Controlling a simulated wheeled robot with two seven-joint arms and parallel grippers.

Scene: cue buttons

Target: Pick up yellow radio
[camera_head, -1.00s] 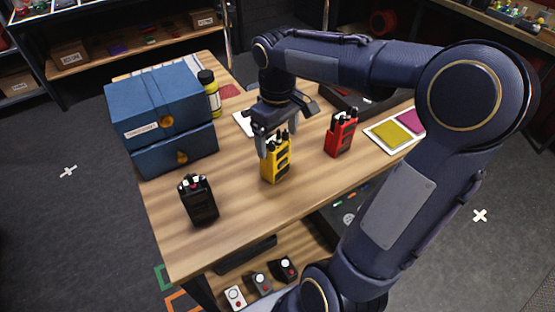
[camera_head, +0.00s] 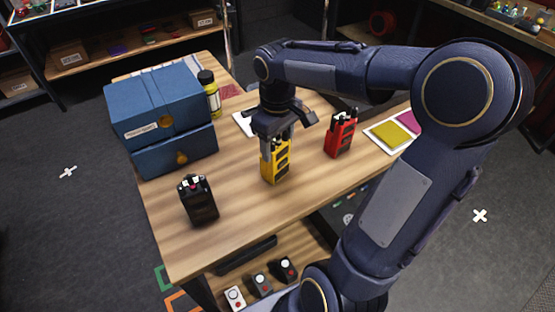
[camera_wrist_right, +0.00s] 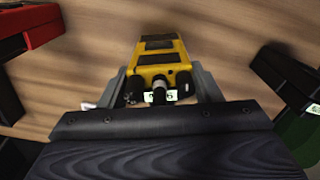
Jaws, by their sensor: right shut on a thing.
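The yellow radio (camera_head: 275,167) stands upright on the wooden table, near its middle. My right gripper (camera_head: 275,142) comes down on it from above and is shut on its upper part. In the right wrist view the yellow radio (camera_wrist_right: 160,62) sits between the two fingers (camera_wrist_right: 160,92), its dark knobs towards the palm. I cannot tell any gap between the radio's base and the table. My left gripper is not in view.
A black radio (camera_head: 198,200) stands to the left and a red radio (camera_head: 341,134) to the right. Coloured cards (camera_head: 392,134) lie at the right. Small button boxes (camera_head: 262,284) sit on a lower shelf.

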